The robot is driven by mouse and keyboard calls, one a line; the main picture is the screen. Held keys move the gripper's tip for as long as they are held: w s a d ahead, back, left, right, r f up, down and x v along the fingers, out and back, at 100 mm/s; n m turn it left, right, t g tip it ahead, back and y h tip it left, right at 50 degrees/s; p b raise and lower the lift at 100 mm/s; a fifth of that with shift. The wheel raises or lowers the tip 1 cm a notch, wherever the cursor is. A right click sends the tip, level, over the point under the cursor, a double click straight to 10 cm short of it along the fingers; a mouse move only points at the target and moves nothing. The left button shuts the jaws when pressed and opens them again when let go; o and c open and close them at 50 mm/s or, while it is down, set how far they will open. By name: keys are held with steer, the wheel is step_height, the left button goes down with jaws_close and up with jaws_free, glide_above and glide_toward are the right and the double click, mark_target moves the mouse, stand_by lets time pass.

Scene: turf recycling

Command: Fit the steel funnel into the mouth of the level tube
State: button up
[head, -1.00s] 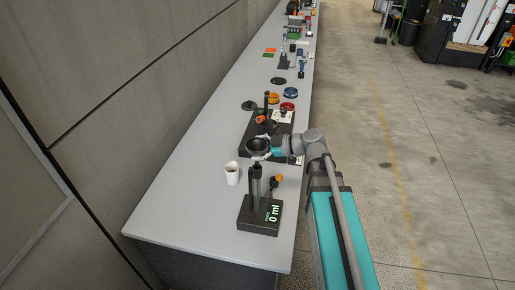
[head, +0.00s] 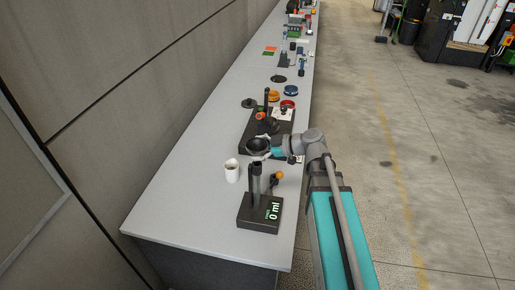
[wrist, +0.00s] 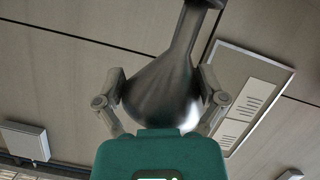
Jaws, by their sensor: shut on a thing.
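The steel funnel (head: 258,145) shows as a dark round bowl with its mouth up in the head view. In the wrist view the grey metal funnel (wrist: 165,85) fills the middle, its narrow end toward the top edge. My gripper (wrist: 162,100) is shut on the funnel, a finger on each side; it also shows in the head view (head: 264,154). The level tube (head: 256,182) stands upright on a black base with a "0 ml" display (head: 260,213). The funnel appears above and beyond the tube's mouth in the head view; their gap cannot be judged.
A white cup (head: 232,171) stands left of the tube. An orange-knobbed item (head: 276,177) stands right of it. A black board (head: 252,135) with small parts lies beyond. The near left of the grey bench (head: 180,215) is clear.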

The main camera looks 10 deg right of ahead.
mark_target(257, 165)
steer(key=shift+f+b, duration=1.5)
steer(key=shift+f, duration=0.1)
steer(key=o, duration=0.8)
steer(key=shift+s, duration=0.1)
stand_by(0.4)
steer(key=s+f+m+h, duration=0.1)
steer(key=f+m+g+h+p, duration=0.1)
steer(key=m, duration=0.1)
steer(key=shift+s+d+f, duration=0.1)
steer(key=shift+s+d, duration=0.3)
steer(key=shift+s+d+f+m+g+h+p, duration=0.8)
steer(key=shift+s+d+m+h, duration=0.95)
steer(key=shift+m, duration=0.7)
steer(key=shift+s+d+f+m+g+h+p, duration=0.6)
steer(key=shift+s+d+m+h+p, duration=0.3)
steer(key=shift+s+d+m+h, duration=1.2)
steer(key=shift+s+d+f+m+g+h+p, duration=0.8)
steer(key=shift+m+h, duration=0.85)
steer(key=shift+m, duration=1.2)
